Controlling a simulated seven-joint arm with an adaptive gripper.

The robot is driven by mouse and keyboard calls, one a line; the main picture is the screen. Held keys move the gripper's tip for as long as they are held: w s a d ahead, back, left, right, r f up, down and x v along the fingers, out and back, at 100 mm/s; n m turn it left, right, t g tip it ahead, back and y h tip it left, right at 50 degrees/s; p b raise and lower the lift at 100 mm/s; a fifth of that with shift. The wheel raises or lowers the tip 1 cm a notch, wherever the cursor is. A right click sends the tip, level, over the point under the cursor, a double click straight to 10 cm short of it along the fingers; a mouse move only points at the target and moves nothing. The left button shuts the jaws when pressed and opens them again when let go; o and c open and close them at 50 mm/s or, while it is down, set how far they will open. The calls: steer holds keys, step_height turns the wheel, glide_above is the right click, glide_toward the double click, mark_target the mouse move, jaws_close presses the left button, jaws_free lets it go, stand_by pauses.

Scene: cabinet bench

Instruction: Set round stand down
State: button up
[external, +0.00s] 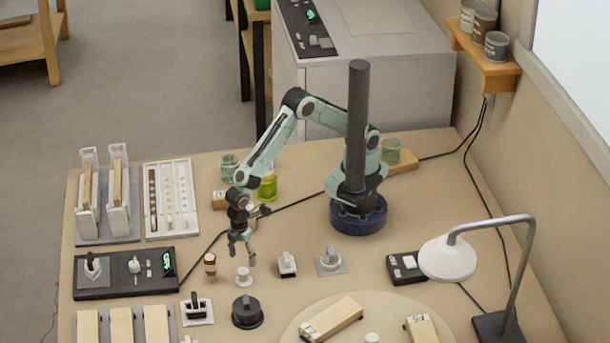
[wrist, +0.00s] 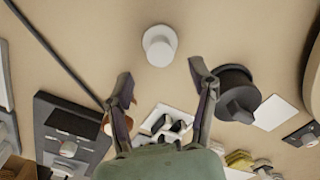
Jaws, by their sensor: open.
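A small white round stand (external: 244,277) with a narrower top is upright on the bench, just below my gripper (external: 241,253) in the external view. In the wrist view the white stand (wrist: 160,45) lies ahead of the fingertips, roughly centred between them and apart from both. My gripper (wrist: 160,73) is open with nothing between its fingers. It points down, a little above the bench.
A black round knob (external: 247,312) stands close in front. A brown-and-white bottle (external: 210,264) is left of the stand, a white switch block (external: 287,264) right. A white switch plate (external: 197,308) and dark control panel (external: 125,273) lie further left.

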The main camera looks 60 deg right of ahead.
mark_target(243, 270)
step_height(243, 270, up, 6)
steer(key=w+d+r+m, duration=0.3)
steer(key=w+d+r, duration=0.2)
steer(key=w+d, duration=0.25)
steer(key=w+d+r+m, duration=0.2)
steer(key=d+r+m, duration=0.1)
steer(key=d, duration=0.5)
steer(key=w+d+r+m, duration=0.1)
steer(key=d+r+m, duration=0.2)
steer(key=d, duration=0.5)
steer(key=s+d+m, duration=0.7)
steer(key=s+d, duration=0.2)
steer(key=d, duration=0.5)
steer(key=shift+d+r+m+y, duration=0.2)
steer(key=shift+d+m+y, duration=0.05)
steer(key=shift+m+y, duration=0.15)
